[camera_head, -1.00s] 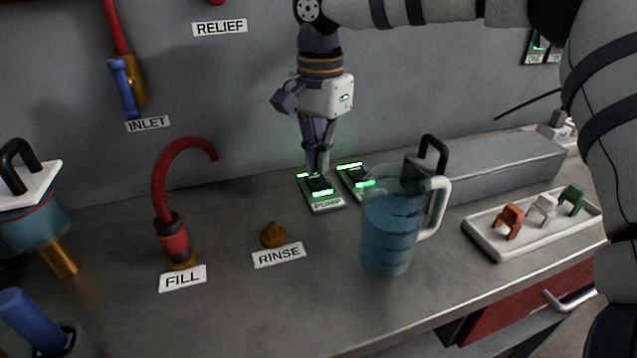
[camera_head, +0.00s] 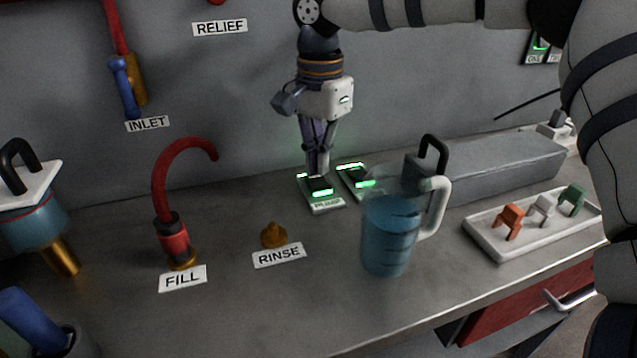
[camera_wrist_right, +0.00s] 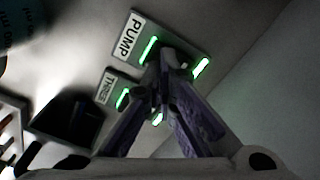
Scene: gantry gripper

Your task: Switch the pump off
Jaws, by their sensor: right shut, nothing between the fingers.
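The pump switch (camera_head: 323,206) is a small plate labelled PUMP on the counter near the wall, with a dark rocker and green lit strips. My right gripper (camera_head: 318,174) points down with its shut fingertips at the rocker; whether they touch it I cannot tell. In the right wrist view the PUMP plate (camera_wrist_right: 140,38) lies just beyond the fingertips (camera_wrist_right: 166,62), which hide part of its rocker. My left gripper is not in view.
A grey block (camera_head: 500,168) and a tray (camera_head: 490,245) lie right. The counter's front middle is clear.

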